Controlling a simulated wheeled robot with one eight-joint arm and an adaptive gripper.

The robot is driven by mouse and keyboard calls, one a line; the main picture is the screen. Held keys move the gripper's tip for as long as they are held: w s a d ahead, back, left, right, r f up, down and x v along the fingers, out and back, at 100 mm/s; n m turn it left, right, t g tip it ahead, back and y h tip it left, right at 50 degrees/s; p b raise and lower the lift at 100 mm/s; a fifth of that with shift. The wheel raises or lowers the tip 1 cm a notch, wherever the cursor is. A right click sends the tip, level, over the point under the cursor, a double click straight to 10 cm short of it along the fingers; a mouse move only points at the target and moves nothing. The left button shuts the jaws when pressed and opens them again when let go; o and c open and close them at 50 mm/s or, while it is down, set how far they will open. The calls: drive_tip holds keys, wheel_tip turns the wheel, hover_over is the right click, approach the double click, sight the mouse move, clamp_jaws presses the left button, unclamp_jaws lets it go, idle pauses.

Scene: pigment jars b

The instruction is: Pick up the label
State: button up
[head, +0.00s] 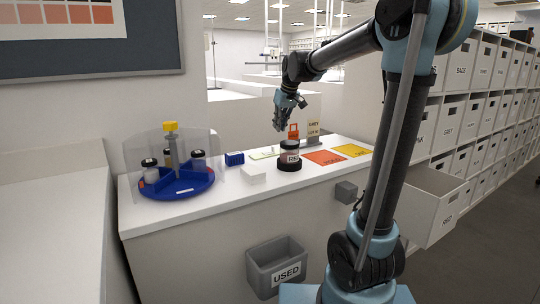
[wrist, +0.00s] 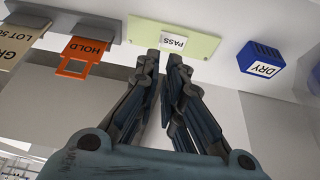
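A small white label reading PASS (wrist: 173,41) lies on a pale green pad (wrist: 205,44) in the wrist view. In the head view the green pad (head: 258,155) lies flat on the white counter, and the label is too small to read. My gripper (wrist: 165,57) points toward the label, its fingertips near the pad's lower edge in the wrist picture. A narrow gap shows between the fingers, with nothing held. In the head view my gripper (head: 279,127) hangs in the air above the counter, clear of the pad.
A blue DRY block (wrist: 262,58) is beside the pad. A jar (head: 290,149) on a black base, a white block (head: 253,174) and a blue carousel (head: 180,186) stand nearby.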

drive_tip(key=x, duration=0.6)
drive_tip(key=shift+w+a+f, duration=0.1)
drive_tip(key=shift+f, duration=0.1)
drive_tip(key=shift+w+x, duration=0.1)
drive_tip(key=shift+x, duration=1.2)
drive_tip(key=shift+w+x, duration=0.15)
drive_tip(key=shift+x, duration=1.15)
drive_tip(key=shift+r, duration=0.1)
clamp_jaws()
drive_tip(key=shift+r, duration=0.1)
